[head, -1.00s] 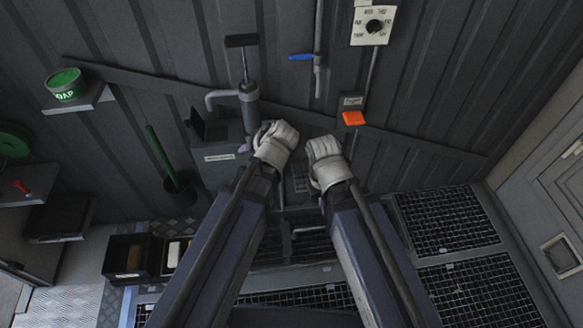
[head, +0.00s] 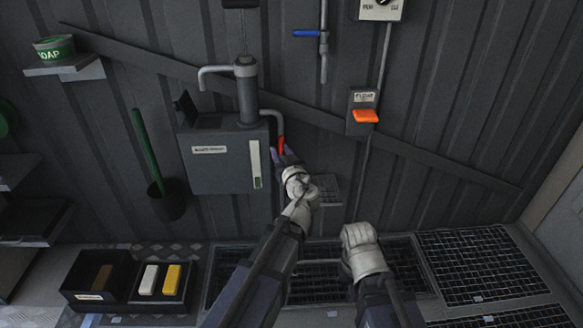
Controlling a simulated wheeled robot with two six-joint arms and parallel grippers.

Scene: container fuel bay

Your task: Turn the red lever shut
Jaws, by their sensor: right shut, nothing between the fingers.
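The red lever (head: 281,143) sits on the grey pipe that bends down from the right of the tank (head: 220,172). It points roughly downward along the pipe. My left gripper (head: 287,157) is at the lever's lower end, its purple fingertips right by the red. I cannot tell whether they touch or grip it, and the lower part of the lever is hidden behind them. My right gripper (head: 358,234) is shut and empty, lower right, above the floor grating and apart from the lever.
A blue lever (head: 306,33) is on a pipe above. An orange switch (head: 365,115) is on the wall at right. A pump (head: 246,90) stands by the tank. Black bins (head: 98,283) are at lower left. Floor grating (head: 470,262) at right is clear.

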